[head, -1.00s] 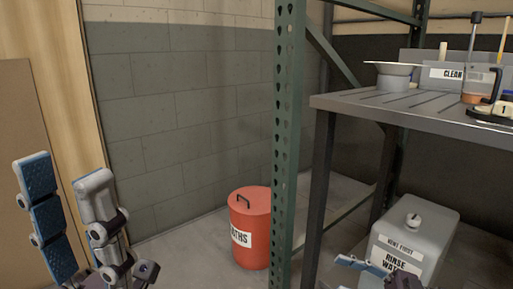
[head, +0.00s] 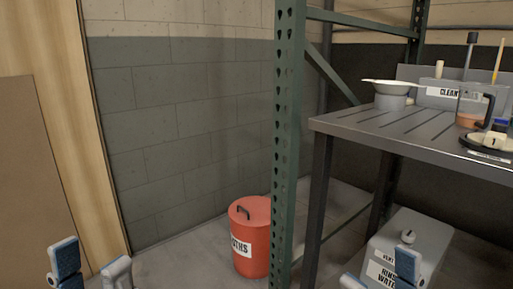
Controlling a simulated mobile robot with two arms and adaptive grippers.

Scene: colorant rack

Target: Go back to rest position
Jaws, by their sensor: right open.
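My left gripper (head: 91,265) is at the bottom left edge of the head view. Its two blue-and-grey fingers stand upright and apart, with nothing between them. My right gripper (head: 380,270) is at the bottom right, in front of the grey rinse water container. Its two fingers are apart and I see nothing held between them. The lower parts of both grippers and both arms are cut off by the frame's bottom edge.
A green perforated rack post (head: 288,130) stands mid-view. A red lidded bin (head: 249,262) is on the floor left of it. A grey metal table (head: 375,133) at right holds a funnel-topped pot (head: 391,95) and tools. The rinse water container (head: 425,245) stands below it.

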